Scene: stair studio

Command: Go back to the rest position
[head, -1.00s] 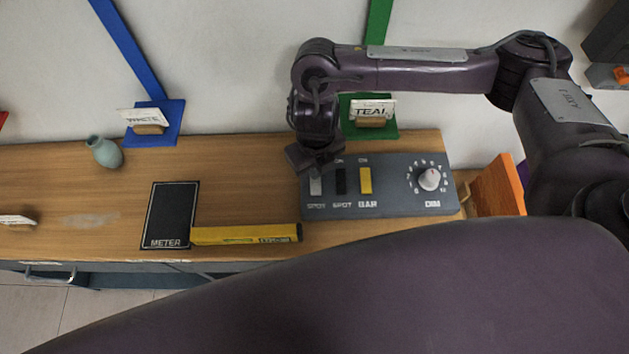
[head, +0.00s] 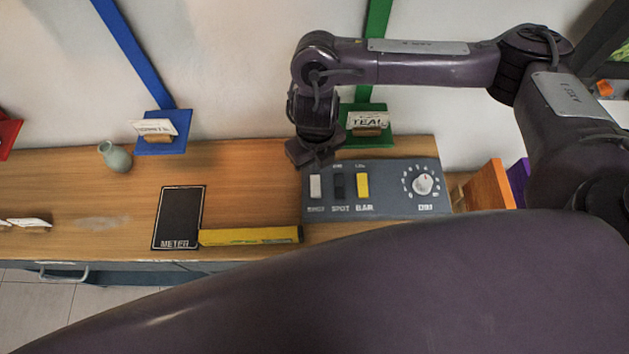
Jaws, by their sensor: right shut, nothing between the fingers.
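My right gripper (head: 312,158) is shut and empty. It points down at the back left corner of the grey control panel (head: 395,203), just above or behind the white switch (head: 315,187); I cannot tell whether it touches the panel. The panel also has a dark switch (head: 339,186), a yellow switch (head: 362,186) and a white dial (head: 423,184) at its right. My left gripper is not in view.
The wooden desk (head: 60,180) holds a black METER plate (head: 178,218), a yellow bar (head: 250,236) and a teal vase (head: 115,157). Blue (head: 160,145) and green (head: 352,139) card stands are at the wall. Orange (head: 489,187) and purple boards stand right of the panel.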

